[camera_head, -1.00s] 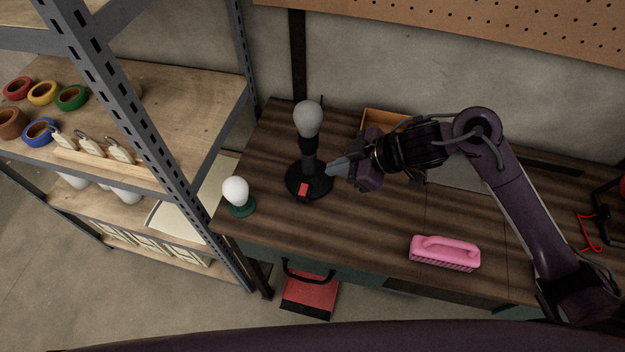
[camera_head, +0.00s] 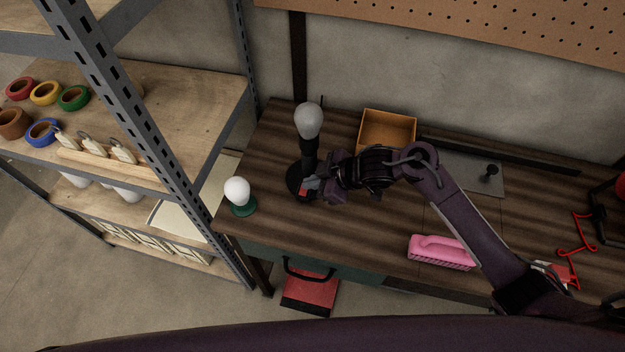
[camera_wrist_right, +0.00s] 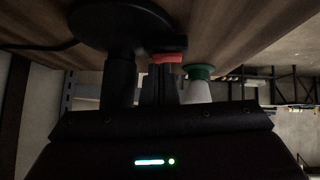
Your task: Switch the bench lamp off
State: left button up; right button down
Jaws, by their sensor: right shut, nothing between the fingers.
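The bench lamp (camera_head: 309,122) stands upright on the workbench, with a grey, unlit bulb on a black stem and a round black base. A red switch (camera_head: 303,191) sits on the front of its base. My right gripper (camera_head: 312,187) is shut and empty, its fingertips at the switch, partly covering the base. In the right wrist view, the lamp base (camera_wrist_right: 115,22) is at the top, and the fingers (camera_wrist_right: 158,75) point at the red switch (camera_wrist_right: 166,58). I cannot tell whether they touch. My left gripper is not in view.
A white bulb on a green base (camera_head: 238,192) stands left of the lamp. A wooden box (camera_head: 388,131) is behind my right arm. A pink brush (camera_head: 441,252) lies near the front edge. Shelving (camera_head: 178,100) stands close on the left.

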jog(key=shift+f, duration=0.25)
jog(key=shift+s, duration=0.15)
jog(key=shift+s+a+p, duration=0.2)
jog(key=shift+s+p, duration=0.3)
jog(key=shift+s, duration=0.2)
jog(key=shift+r, duration=0.1)
